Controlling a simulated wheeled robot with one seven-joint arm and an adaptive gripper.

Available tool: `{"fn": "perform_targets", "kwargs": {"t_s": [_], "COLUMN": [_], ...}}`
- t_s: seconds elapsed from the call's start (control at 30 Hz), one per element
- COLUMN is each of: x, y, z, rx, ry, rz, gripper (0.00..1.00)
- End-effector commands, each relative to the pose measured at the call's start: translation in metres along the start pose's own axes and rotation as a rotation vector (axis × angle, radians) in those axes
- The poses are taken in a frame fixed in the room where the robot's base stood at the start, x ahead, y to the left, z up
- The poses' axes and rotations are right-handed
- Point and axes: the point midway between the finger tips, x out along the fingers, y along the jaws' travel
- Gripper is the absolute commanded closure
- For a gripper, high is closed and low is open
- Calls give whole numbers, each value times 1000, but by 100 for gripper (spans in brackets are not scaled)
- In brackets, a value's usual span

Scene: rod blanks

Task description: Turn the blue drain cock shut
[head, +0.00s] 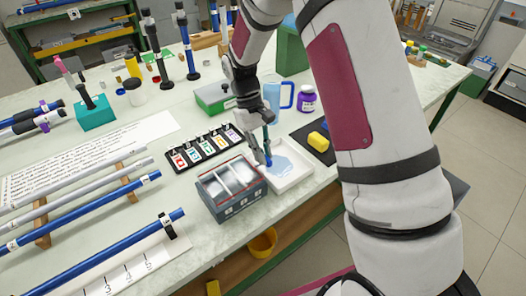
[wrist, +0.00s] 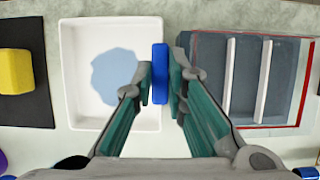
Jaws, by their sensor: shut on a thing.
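The blue drain cock (wrist: 160,74) shows in the wrist view as an upright-looking narrow blue bar between my fingertips. In the head view it is a small blue piece (head: 268,158) at the edge of the white tray (head: 300,176), beside the grey box. My gripper (wrist: 160,84) is shut on it, with one finger on each side. The fingers hide part of it, and I cannot make out its base or how far it is turned. The white tray (wrist: 74,116) lies to the left in the wrist view and holds a pale blue puddle (wrist: 114,76).
A grey compartmented box (head: 233,201) stands close on the left in the head view. Behind are a blue jug (head: 287,97) and a purple jar (head: 306,99). A yellow block (head: 318,142) lies on a black mat right of the tray.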

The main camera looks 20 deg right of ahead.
Motion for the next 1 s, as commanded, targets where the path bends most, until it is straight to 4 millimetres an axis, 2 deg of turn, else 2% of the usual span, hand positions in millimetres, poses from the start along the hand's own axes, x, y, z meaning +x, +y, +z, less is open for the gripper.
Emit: {"fn": "perform_targets", "kwargs": {"t_s": [0.53,0.57,0.6,0.63,1.0], "x": [-1,-1,-1,-1,0], "y": [0,0,0,0,0], "z": [0,0,0,0,0], "rx": [22,22,21,21,20], "ry": [2,2,2,2,0], "rz": [-9,-9,-9,-9,-9], "gripper": [100,80,71,67,67]}}
